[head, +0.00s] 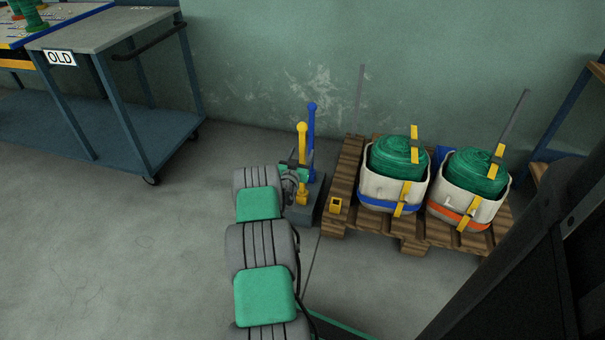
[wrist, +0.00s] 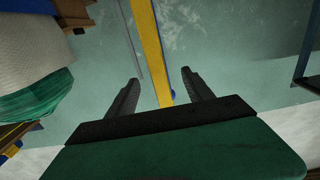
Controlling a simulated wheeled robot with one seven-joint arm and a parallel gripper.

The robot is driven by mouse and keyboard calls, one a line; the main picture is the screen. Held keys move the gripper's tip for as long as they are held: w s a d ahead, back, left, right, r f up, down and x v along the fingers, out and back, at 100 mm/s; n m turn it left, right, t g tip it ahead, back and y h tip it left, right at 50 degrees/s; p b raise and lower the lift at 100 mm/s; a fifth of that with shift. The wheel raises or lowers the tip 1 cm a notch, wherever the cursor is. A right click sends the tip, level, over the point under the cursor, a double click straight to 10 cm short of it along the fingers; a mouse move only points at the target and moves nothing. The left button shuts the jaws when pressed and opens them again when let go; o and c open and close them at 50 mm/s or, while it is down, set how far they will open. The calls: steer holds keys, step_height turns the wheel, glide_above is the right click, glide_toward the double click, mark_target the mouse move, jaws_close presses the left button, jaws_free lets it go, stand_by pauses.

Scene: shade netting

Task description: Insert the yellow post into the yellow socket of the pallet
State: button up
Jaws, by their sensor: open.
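The yellow post (head: 302,150) stands upright with a round knob on top, beside a blue post (head: 311,132), in a dark grey stand (head: 305,212) on the floor. My gripper (head: 299,172) is at the yellow post in the head view, partly hidden by my arm. In the wrist view my gripper (wrist: 160,78) is open, and the yellow post (wrist: 149,45) passes between its two fingers with gaps on both sides. The yellow socket (head: 335,205) sits at the near left corner of the wooden pallet (head: 412,243) and is empty.
Two white bags with green netting rolls (head: 397,159) (head: 476,172) stand on the pallet. A thin grey rod (head: 360,100) rises at its back left. A blue cart (head: 120,128) stands at left. Floor between cart and stand is clear.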

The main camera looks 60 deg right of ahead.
mark_target(301, 144)
steer(key=shift+b, duration=0.3)
steer(key=shift+c, duration=0.2)
jaws_close()
stand_by(0.7)
stand_by(0.6)
steer(key=shift+r, duration=0.25)
steer(key=shift+r+p, duration=0.55)
steer(key=shift+r, duration=0.4)
steer(key=shift+r+p, duration=0.5)
steer(key=shift+r, duration=0.5)
